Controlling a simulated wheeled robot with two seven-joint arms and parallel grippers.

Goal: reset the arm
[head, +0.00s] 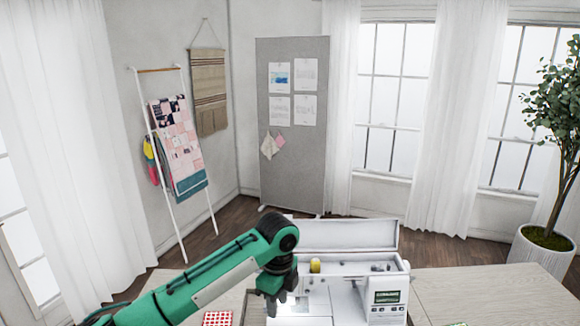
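My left arm comes in from the lower left, green with black joints. My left gripper (281,298) points down in front of the white sewing machine (385,283), over its pale left part. The gripper is dark and small here, and I cannot tell whether its fingers are apart or hold anything. My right gripper is not in view.
The machine's lid (343,236) stands open, with a yellow spool (315,266) inside. A red patterned cloth (217,318) lies on the table at the bottom edge. The wooden table (490,290) is mostly bare at the right. A potted plant (541,258) stands beyond.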

